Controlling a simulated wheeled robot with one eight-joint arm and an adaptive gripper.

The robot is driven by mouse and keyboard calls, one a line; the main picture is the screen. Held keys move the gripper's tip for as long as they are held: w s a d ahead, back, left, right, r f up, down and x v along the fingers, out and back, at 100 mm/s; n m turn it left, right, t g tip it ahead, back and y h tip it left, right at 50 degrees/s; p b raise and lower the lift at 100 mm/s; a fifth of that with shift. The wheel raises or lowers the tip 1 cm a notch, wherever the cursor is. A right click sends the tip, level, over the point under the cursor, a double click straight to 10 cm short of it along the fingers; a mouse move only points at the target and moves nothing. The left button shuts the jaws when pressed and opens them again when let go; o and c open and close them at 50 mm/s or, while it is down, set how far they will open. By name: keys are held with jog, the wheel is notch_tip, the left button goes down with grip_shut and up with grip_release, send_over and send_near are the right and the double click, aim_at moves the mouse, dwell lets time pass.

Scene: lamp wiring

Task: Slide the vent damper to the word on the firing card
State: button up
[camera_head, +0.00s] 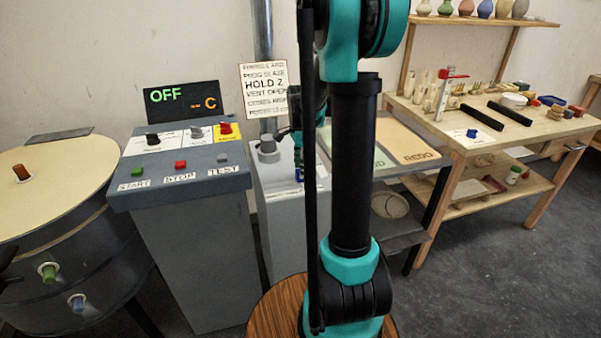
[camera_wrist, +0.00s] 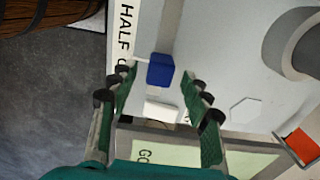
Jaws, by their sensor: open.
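The vent damper's blue knob (camera_wrist: 160,69) stands in a slot on the grey vent box (camera_head: 285,215), beside a white strip (camera_wrist: 124,38) reading "HALF" and a further word, mostly hidden. The blue knob (camera_head: 299,174) shows small in the head view, partly behind my arm. The firing card (camera_head: 264,90) hangs above the box and reads "HOLD 2" and "VENT OPEN"; other lines are hard to read. My gripper (camera_wrist: 159,80) is open, its fingertips on either side of the knob. I cannot tell whether they touch it. In the head view my arm hides most of the gripper.
A control panel (camera_head: 180,165) with knobs and buttons stands left of the box, showing "OFF". A round kiln (camera_head: 60,165) is at far left. A pipe (camera_head: 263,40) rises behind the box. Boards marked "GO…" (camera_wrist: 205,160) and "REDO" (camera_head: 405,140) lie to the right.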

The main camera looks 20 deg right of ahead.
jog(key=shift+f, duration=1.25)
jog(key=shift+c, duration=0.3)
grip_shut()
